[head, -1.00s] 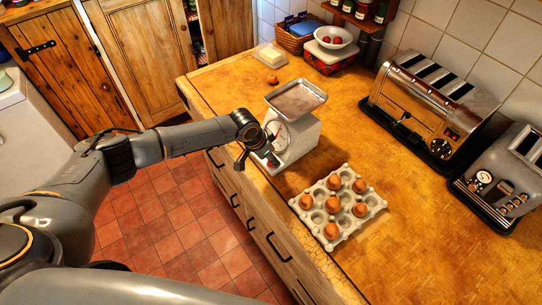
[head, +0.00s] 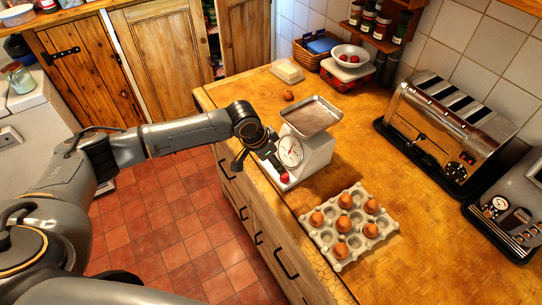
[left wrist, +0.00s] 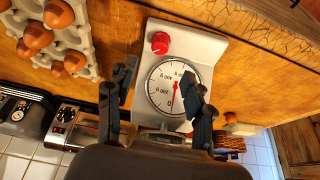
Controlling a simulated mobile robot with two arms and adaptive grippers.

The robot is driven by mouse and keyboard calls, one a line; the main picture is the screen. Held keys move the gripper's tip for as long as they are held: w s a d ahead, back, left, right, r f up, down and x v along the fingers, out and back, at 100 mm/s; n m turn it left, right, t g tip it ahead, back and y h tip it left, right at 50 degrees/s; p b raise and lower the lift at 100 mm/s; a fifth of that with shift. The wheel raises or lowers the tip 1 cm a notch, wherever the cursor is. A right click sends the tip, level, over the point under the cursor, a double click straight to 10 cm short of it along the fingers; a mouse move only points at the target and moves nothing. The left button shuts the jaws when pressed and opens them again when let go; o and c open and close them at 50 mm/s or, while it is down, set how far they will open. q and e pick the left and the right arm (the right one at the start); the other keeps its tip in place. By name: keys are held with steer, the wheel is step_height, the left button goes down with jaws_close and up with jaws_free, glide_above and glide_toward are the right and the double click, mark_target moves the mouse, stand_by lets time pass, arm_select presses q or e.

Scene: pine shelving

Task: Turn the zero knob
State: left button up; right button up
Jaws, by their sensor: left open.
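A white kitchen scale (head: 311,165) with a metal tray on top stands near the counter's front edge. Its round dial (left wrist: 172,88) faces the left wrist camera. The red zero knob (left wrist: 160,43) sits on the scale's front below the dial, upside down in that view. The knob also shows low on the scale in the head view (head: 284,179). My left gripper (left wrist: 158,84) is open and empty in front of the scale, its fingers either side of the dial. The fingertips appear apart from the knob. My right gripper is not in view.
A carton of eggs (head: 327,236) lies on the counter to the right of the scale. A toaster (head: 436,125) stands behind it. A single egg (head: 289,96) and a butter dish (head: 287,71) sit beyond the scale. Bare counter lies between scale and toaster.

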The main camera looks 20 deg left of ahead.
arm_select(q)
steer(key=shift+v, duration=1.5)
steer(key=s+d+f+m+h, duration=0.1)
steer(key=s+d+f+h, duration=0.15)
steer(key=s+d, duration=1.1)
steer(key=s+a+f+n+y, duration=0.2)
steer(key=s+a+n+y, duration=0.4)
steer(key=s+a, duration=0.9)
step_height(320, 180, down, 31)
steer(key=s+g+b, duration=0.1)
steer(key=s+b, duration=0.1)
steer(key=b, duration=0.4)
steer(key=s+a+f+b, duration=0.1)
steer(key=s+f+b, duration=0.2)
steer(key=s+f, duration=0.5)
steer(key=s+a+f+g+b, duration=0.1)
steer(key=s+f+b, duration=0.2)
steer(key=s+f, duration=0.6)
step_height(320, 180, down, 7)
steer(key=shift+r+g+h, duration=0.2)
steer(key=shift+g+h, duration=0.1)
steer(key=shift+h, duration=0.05)
